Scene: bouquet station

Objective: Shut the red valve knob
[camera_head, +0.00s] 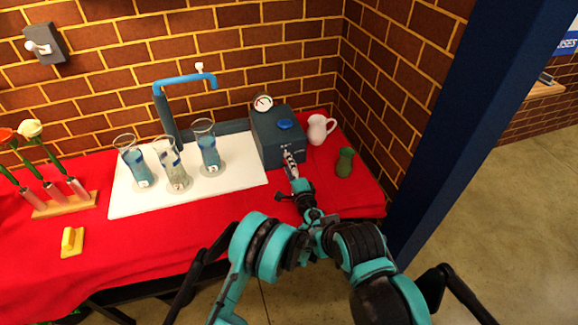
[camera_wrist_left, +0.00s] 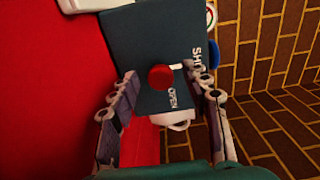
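The red valve knob (camera_wrist_left: 161,77) sits on the face of a dark blue-grey box (camera_wrist_left: 150,35), beside the white words SHUT and OPEN. A short white piece extends from the knob toward the right of the left wrist view. My left gripper (camera_wrist_left: 166,87) is open, with one finger on each side of the knob and no clear contact. In the head view the left gripper (camera_head: 291,165) is at the front of the box (camera_head: 281,151) and hides the knob. My right gripper is not in view.
A blue knob (camera_head: 285,124) and a gauge (camera_head: 263,102) top the box. A white jug (camera_head: 319,129) and green vase (camera_head: 345,163) stand to its right. Several glass vases stand on the white board (camera_head: 240,178) at left. The red cloth (camera_head: 220,233) has clear room in front.

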